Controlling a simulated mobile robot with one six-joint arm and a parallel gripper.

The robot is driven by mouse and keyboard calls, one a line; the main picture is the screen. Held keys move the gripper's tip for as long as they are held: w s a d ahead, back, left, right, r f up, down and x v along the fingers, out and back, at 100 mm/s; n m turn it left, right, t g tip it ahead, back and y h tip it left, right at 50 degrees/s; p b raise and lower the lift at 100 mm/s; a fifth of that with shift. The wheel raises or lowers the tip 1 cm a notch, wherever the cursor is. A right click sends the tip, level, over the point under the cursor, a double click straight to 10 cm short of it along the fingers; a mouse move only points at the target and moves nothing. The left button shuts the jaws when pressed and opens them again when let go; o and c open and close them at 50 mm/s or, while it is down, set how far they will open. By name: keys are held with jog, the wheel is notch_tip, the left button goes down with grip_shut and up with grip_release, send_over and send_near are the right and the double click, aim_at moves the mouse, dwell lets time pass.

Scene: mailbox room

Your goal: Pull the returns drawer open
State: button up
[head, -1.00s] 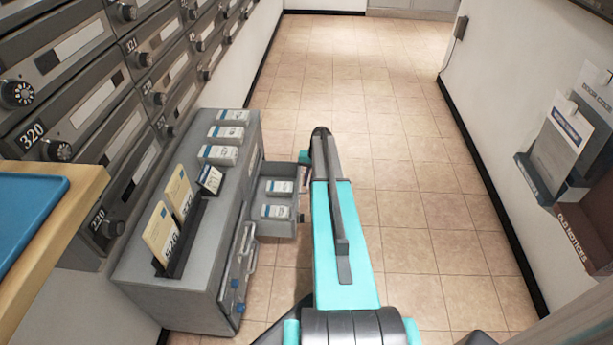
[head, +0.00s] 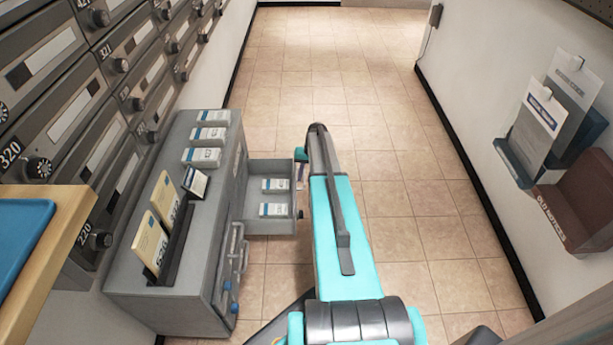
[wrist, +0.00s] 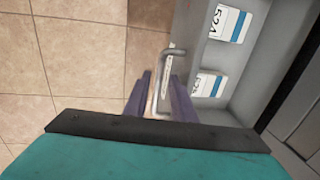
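The returns drawer (head: 280,163) sticks out from the right side of the grey cabinet (head: 176,280) in the head view. It is open, and two white-and-blue cards or boxes lie in it. In the wrist view the drawer (wrist: 238,85) is at the right, with its metal bar handle (wrist: 172,51) on its front. The purple fingers of my gripper (wrist: 162,92) lie on either side of the handle bar, which looks held between them.
Mailboxes line the left wall. A wooden counter with a blue tray (head: 22,235) is at the left. Leaflet holders (head: 580,200) hang on the right wall. The tiled floor (head: 385,165) is clear.

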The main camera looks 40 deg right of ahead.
jog(key=shift+r, duration=0.15)
notch_tip(320, 180, up, 13)
jog(key=s+d+p, duration=0.1)
jog(key=d+p, duration=0.1)
jog(key=p, duration=0.1)
jog(key=shift+s+r, duration=0.15)
jog(key=shift+s, duration=0.15)
dwell(0.3)
jog(key=shift+a, duration=0.1)
dwell(0.4)
